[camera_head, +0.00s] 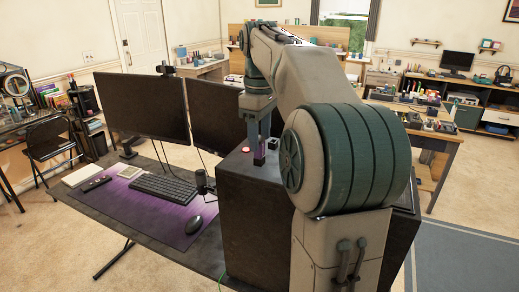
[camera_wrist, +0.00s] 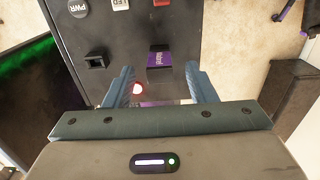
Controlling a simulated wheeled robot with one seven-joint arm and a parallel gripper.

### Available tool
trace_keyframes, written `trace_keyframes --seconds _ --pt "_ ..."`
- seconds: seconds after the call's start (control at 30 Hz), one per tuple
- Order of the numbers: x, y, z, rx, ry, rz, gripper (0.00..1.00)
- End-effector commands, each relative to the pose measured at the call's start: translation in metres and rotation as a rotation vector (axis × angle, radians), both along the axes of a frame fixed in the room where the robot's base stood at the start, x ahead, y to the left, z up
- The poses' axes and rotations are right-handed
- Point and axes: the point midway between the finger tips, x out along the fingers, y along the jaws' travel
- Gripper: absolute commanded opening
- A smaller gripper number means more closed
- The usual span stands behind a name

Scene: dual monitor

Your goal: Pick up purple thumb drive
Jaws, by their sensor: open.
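The purple thumb drive (camera_wrist: 160,58) stands on the dark top of the computer case, with a dark upper end and pale lettering on its purple face. It also shows in the head view (camera_head: 259,157), just under my gripper. My gripper (camera_head: 259,142) points down over the case. In the wrist view its two blue-grey fingers (camera_wrist: 160,72) are apart, one on either side of the drive. The gripper is open and empty. I cannot tell how far down the fingers reach along the drive, or whether they touch it.
Two monitors (camera_head: 143,103) stand left of the case. The desk holds a keyboard (camera_head: 164,187) and a mouse (camera_head: 194,225).

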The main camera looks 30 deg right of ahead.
Motion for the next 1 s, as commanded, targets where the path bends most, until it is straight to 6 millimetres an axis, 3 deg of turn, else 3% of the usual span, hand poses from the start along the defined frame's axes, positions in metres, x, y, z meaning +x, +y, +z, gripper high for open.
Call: trace_keyframes --seconds 0.2,0.5,0.67,0.7,1.0 --pt "0.000 0.000 -0.027 0.001 0.002 -0.001 0.51" --pt "0.001 0.000 -0.030 0.000 0.000 -0.002 0.51" --pt "0.001 0.001 -0.030 0.000 0.000 -0.001 0.06" --pt "0.001 0.001 -0.030 0.000 0.000 -0.001 0.02" --pt "0.001 0.000 -0.029 0.000 0.000 -0.001 0.02"
